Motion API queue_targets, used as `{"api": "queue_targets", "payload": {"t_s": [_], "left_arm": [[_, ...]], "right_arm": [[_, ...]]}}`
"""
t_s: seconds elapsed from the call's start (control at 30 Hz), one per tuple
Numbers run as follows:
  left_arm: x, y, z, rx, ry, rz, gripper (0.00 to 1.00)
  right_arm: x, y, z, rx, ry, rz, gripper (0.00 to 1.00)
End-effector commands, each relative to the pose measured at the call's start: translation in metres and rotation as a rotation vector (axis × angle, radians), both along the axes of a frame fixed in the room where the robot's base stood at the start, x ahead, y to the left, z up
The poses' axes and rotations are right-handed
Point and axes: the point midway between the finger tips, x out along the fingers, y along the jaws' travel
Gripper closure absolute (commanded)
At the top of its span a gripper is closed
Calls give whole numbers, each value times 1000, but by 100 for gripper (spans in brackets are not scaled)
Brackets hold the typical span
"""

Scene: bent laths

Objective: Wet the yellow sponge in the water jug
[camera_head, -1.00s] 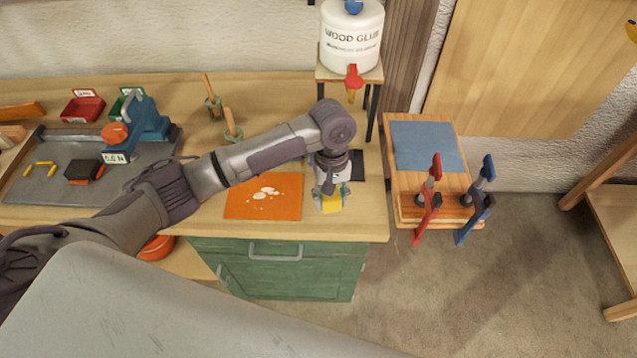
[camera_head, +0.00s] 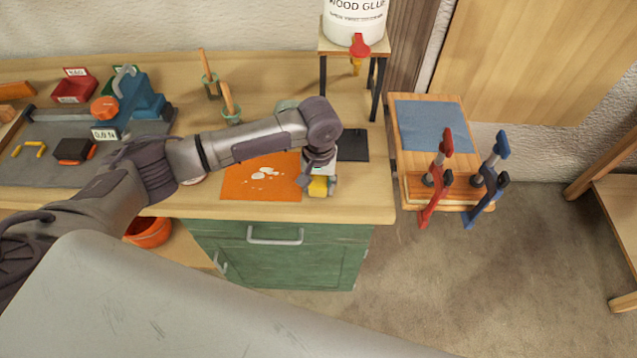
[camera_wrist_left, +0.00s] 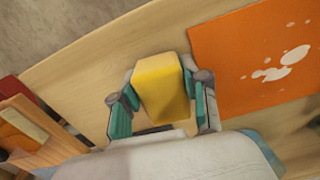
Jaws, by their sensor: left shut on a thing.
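The yellow sponge (camera_head: 318,188) is at the front edge of the bench, just right of the orange mat. My left gripper (camera_head: 319,182) is shut on it from above. In the left wrist view the sponge (camera_wrist_left: 163,88) sits upright between the two teal-padded fingers. I cannot tell whether it touches the bench top. I cannot clearly make out the water jug. A pale green round thing (camera_head: 287,104) shows partly behind my left arm, but I cannot tell what it is. My right gripper is not in view.
The orange mat (camera_head: 247,184) has white blotches. A dark flat pad (camera_head: 353,146) lies behind the gripper. A wood glue tank (camera_head: 352,22) stands on a raised stand at the back. Brush pots (camera_head: 231,117) stand behind my arm. Red and blue clamps (camera_head: 437,178) are at the right.

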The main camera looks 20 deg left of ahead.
Motion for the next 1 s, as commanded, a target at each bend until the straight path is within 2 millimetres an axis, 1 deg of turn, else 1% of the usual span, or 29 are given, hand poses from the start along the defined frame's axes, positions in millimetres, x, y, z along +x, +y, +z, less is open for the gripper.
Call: {"api": "queue_targets", "payload": {"t_s": [0.03,0.23,0.27,0.4,0.43,0.77,0.87,0.97,1.0], "left_arm": [[0,0,-2,0,-1,0,82],[0,0,0,0,0,1,82],[0,0,0,0,0,1,53],[0,0,0,0,0,1,29],[0,0,0,0,0,1,25],[0,0,1,0,0,1,25],[1,0,9,-2,-1,2,25],[1,0,25,-1,-4,2,25],[2,0,34,-1,-5,1,25]], "right_arm": [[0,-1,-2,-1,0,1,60],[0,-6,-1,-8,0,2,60],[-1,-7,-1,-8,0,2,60],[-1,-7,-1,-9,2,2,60],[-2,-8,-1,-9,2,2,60],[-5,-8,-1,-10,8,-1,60],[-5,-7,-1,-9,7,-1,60],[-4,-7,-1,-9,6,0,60],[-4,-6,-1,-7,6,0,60]]}}
